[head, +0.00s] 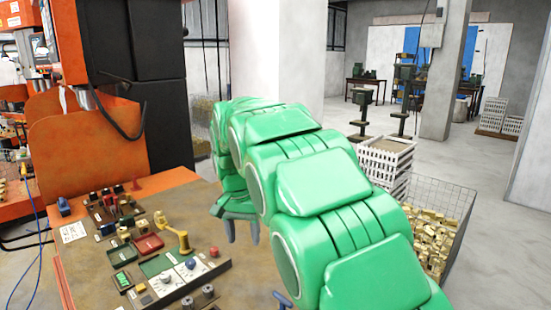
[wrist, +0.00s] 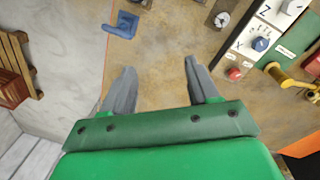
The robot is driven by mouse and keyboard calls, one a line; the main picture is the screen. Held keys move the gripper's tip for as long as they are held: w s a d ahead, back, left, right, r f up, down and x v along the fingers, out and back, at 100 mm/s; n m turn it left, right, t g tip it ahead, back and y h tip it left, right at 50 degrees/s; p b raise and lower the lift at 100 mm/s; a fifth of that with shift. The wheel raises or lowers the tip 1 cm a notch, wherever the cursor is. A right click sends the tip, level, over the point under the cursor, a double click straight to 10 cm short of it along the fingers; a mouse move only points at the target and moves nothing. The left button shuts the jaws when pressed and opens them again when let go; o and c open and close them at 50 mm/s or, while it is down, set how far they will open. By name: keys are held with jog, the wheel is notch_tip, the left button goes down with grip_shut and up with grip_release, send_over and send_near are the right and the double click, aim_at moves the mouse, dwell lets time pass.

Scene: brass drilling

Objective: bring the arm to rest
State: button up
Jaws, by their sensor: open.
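My gripper (wrist: 160,82) shows in the wrist view with its two grey fingers spread apart and nothing between them. It is above the brown worktable (wrist: 165,55). In the head view, my gripper (head: 243,230) hangs from the green arm above the right part of the worktable (head: 75,270). The arm is bent and extends forward from the lower right of the head view, hiding part of the table's right side.
A control panel (head: 180,275) with knobs and a brass lever (head: 173,232) stand on the table. A blue piece (wrist: 122,25) lies near the table edge. An orange machine (head: 85,130) is behind. A wire basket of brass parts (head: 430,240) and white crates (head: 385,160) stand right.

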jog(key=s+d+r, duration=0.2)
jog(key=s+d, duration=1.4)
jog(key=s, duration=0.1)
jog(key=s+d+f+n, duration=0.1)
jog(key=s+d+f, duration=0.1)
jog(key=s, duration=0.9)
jog(key=s+d+f+n+g, duration=0.1)
jog(key=s+d+f, duration=0.2)
jog(key=s, duration=0.8)
jog(key=shift+s+d+f+n+y, duration=0.3)
jog(key=shift+s+d+y, duration=0.1)
jog(key=shift+d, duration=0.7)
jog(key=shift+w+r, duration=0.1)
jog(key=shift+w, duration=0.05)
